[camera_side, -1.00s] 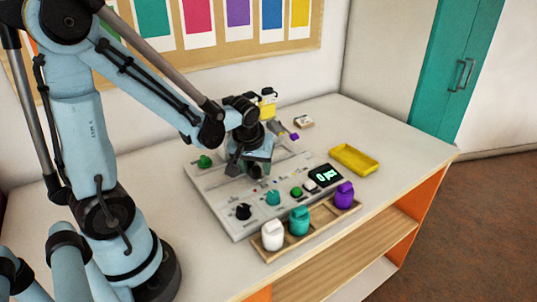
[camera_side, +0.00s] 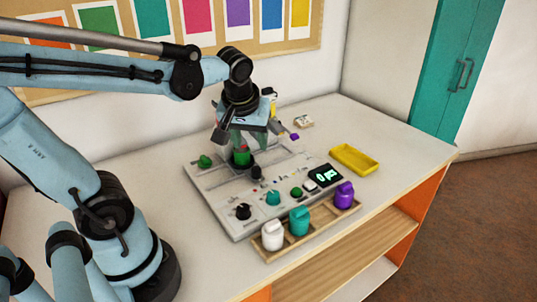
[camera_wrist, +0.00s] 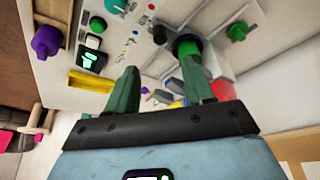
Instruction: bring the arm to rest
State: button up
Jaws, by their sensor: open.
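A yellow tray (camera_side: 354,159) lies to the right. The board has knobs and a lit display (camera_side: 326,176). The table's right end is clear.

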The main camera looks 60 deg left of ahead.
jog(key=shift+s+d+r, duration=0.1)
jog(key=shift+r, duration=0.25)
jog(key=s+d+f+m+t+h, duration=0.1)
jog(key=d+m+t+h, duration=0.2)
jog(key=d+m, duration=0.5)
jog(key=shift+f+m+t, duration=0.4)
jog(key=shift+m+t, duration=0.1)
dwell(0.9)
